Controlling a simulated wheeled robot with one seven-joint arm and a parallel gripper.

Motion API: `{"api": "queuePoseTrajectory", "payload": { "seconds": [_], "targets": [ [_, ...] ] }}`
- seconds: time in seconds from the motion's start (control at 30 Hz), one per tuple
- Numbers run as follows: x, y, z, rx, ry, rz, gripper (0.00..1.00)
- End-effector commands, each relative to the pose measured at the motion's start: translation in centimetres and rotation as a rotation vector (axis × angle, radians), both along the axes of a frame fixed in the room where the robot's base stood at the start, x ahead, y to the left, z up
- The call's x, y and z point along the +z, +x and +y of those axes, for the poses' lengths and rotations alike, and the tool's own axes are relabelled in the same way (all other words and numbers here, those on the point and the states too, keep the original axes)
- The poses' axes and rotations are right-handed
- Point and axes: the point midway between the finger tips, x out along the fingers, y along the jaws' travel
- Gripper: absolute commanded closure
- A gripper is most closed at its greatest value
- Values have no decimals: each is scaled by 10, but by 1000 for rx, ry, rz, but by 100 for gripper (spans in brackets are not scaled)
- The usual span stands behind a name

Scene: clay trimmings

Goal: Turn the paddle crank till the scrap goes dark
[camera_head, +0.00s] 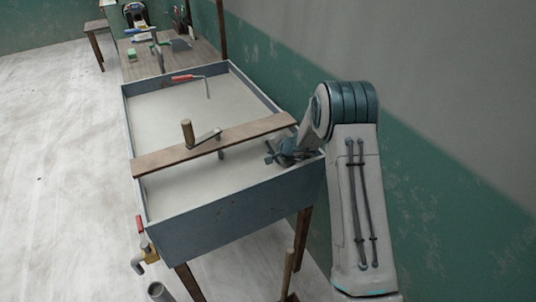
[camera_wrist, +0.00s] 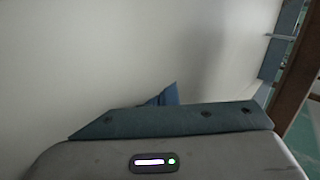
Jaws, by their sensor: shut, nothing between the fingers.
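The paddle crank (camera_head: 205,138) stands on a wooden plank laid across a grey trough (camera_head: 235,213). Its upright wooden knob (camera_head: 187,132) is at the left end of the crank arm, and its shaft goes down beside the plank. The scrap (camera_head: 175,108) in the trough is pale grey and even on both sides of the plank. The paddle itself is hidden. My gripper (camera_head: 270,158) is shut and empty, near the plank's right end, right of the crank and apart from its knob. In the wrist view a blue finger part (camera_wrist: 165,96) shows against a pale surface.
The wooden plank (camera_head: 160,160) spans the trough. A red-handled tool (camera_head: 188,77) lies at the trough's far end. A workbench (camera_head: 190,62) with tools stands behind. A tap (camera_head: 145,256) is on the near left side. The wall is close on the right; open floor lies left.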

Motion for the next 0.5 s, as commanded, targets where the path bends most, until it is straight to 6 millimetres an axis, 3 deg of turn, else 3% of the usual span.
{"api": "queuePoseTrajectory", "payload": {
  "seconds": [0.5],
  "targets": [
    [-45,37,34,1,1,0,100]
  ]
}}
